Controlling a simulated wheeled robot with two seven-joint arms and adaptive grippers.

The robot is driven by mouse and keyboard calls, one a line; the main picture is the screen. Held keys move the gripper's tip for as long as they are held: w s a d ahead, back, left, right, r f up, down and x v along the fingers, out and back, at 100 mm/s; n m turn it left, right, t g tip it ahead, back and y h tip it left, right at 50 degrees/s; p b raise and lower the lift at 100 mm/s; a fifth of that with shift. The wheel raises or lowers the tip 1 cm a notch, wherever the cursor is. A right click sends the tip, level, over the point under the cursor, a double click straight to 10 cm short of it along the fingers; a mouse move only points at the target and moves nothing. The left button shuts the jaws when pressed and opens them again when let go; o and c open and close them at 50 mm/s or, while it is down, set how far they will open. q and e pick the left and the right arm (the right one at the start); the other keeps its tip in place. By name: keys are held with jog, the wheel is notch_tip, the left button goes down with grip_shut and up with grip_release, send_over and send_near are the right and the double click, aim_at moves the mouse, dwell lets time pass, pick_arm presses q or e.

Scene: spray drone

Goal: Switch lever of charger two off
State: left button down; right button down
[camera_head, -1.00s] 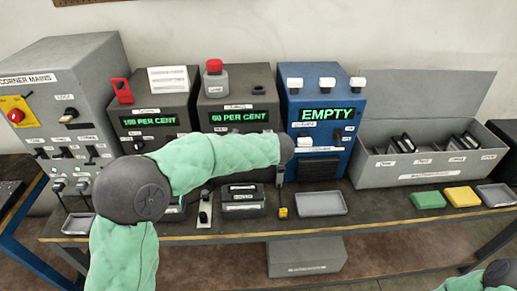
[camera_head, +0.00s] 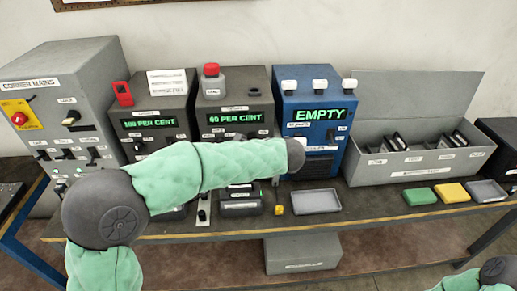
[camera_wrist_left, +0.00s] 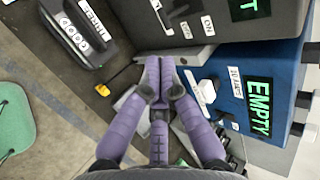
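Charger two appears to be the dark grey box with the green display reading 60 PER CENT (camera_head: 235,118). Its lower front is mostly hidden behind my left arm in the head view. In the left wrist view its front shows at the top, with a small switch on a white plate (camera_wrist_left: 162,18) beside ON lettering. My left gripper (camera_wrist_left: 159,62) has purple fingers with tips together, apparently empty. They point toward the lower edge of that front, below the switches and apart from them. In the head view the gripper (camera_head: 276,181) is small and partly hidden by the wrist. My right gripper is out of view.
The blue EMPTY charger (camera_head: 318,118) stands close on the right. The 100 PER CENT charger (camera_head: 150,123) and corner mains box (camera_head: 65,85) stand left. A battery pack (camera_head: 240,205), yellow item (camera_head: 279,210) and grey tray (camera_head: 316,202) lie in front. A grey bin (camera_head: 410,172) stands right.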

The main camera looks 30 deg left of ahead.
pick_arm(q)
jog(key=v, duration=0.4)
jog(key=shift+s+d+f, duration=0.15)
jog(key=shift+s+f, duration=0.05)
jog(key=shift+f, duration=0.1)
